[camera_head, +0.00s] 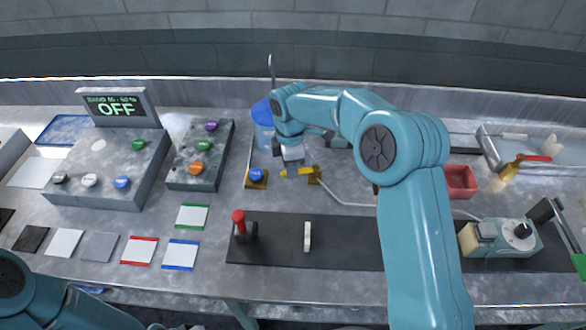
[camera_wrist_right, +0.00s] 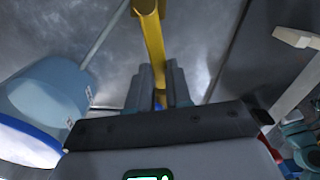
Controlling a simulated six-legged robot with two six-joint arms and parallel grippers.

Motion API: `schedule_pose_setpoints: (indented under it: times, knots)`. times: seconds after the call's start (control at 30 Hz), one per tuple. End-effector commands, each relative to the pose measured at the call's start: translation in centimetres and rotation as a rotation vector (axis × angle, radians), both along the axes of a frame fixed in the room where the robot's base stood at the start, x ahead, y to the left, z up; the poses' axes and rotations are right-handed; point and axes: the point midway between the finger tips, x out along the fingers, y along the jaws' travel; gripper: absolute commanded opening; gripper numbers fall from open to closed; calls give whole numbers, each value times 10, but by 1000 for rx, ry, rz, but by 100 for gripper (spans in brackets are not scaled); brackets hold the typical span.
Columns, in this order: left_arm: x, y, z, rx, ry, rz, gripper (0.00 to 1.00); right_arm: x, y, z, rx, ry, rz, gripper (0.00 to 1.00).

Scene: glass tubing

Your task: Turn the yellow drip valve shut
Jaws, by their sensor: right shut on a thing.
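The yellow drip valve (camera_head: 301,171) sits at the middle of the bench, with a small yellow lever pointing left and pale tubing running off to the right. In the right wrist view the yellow lever (camera_wrist_right: 153,45) runs down between the two grey fingers. My right gripper (camera_wrist_right: 159,88) is shut on the lever's end. In the head view the right gripper (camera_head: 291,165) reaches down to the valve from behind; its fingertips are small there. My left arm shows only at the lower left corner, and its gripper is not seen.
A blue knob on a tan base (camera_head: 256,176) is close at the left. A dark strip (camera_head: 340,248) with a red-topped lever (camera_head: 239,218) lies in front. A red tray (camera_head: 459,181) stands at right.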

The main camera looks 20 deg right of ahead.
Motion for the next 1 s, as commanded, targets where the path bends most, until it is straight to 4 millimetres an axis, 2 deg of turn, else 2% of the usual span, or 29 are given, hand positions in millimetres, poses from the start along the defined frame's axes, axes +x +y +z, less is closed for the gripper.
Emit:
schedule_pose_setpoints:
  times: [0.4, 1.0]
  knots:
    - [0, 0, 6, 0, 0, 0, 43, 15, -7, 1, -3, -4, -227, 0]
    - [0, 0, 7, 0, 0, 0, 43, 18, -8, 1, -4, -2, -276, 0]
